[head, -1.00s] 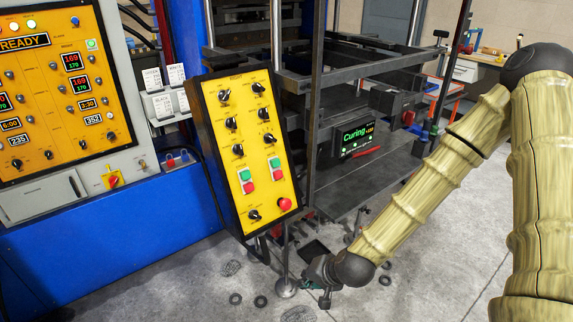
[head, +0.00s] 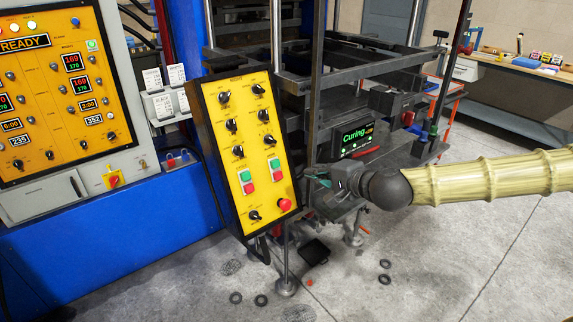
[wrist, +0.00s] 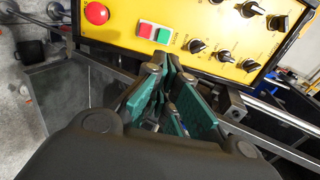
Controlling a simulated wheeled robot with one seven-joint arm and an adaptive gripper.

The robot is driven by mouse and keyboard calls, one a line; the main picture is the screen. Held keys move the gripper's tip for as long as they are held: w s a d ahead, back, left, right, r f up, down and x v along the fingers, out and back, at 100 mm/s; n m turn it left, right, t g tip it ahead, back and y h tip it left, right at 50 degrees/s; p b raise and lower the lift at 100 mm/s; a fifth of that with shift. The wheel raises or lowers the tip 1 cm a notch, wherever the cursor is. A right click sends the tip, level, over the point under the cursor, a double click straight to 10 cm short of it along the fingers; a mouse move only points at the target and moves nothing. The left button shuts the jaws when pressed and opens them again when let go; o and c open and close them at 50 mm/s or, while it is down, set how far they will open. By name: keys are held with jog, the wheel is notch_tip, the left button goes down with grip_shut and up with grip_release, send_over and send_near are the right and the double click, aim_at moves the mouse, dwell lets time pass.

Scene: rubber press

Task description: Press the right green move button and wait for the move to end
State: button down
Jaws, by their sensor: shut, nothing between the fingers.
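The yellow control panel (head: 240,130) is tilted in front of the press and bears two green-over-red button pairs. The right green button (head: 274,167) sits above its red button, and the left green button (head: 245,175) is beside it. In the wrist view the nearer pair shows the green button (wrist: 164,36) just beyond my fingertips. My gripper (head: 317,179) is to the right of the panel's right edge, at about the height of the button pairs. Its teal fingers (wrist: 171,78) are shut and empty. I see no contact with the panel; the exact gap is hard to tell.
A red emergency stop (head: 285,204) is at the panel's lower right. Black knobs (head: 239,151) stand out above the buttons. The press frame (head: 316,100) and a "Curing" screen (head: 355,138) are behind my gripper. A cabinet (head: 70,90) reading READY stands left.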

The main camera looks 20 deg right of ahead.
jog(key=shift+w, duration=0.15)
dwell(0.3)
send_near(275, 164)
jog(key=shift+d, duration=0.9)
jog(key=shift+p+x, duration=1.25)
jog(key=shift+x, duration=2.6)
jog(key=shift+d+f, duration=0.15)
jog(key=shift+f, duration=0.05)
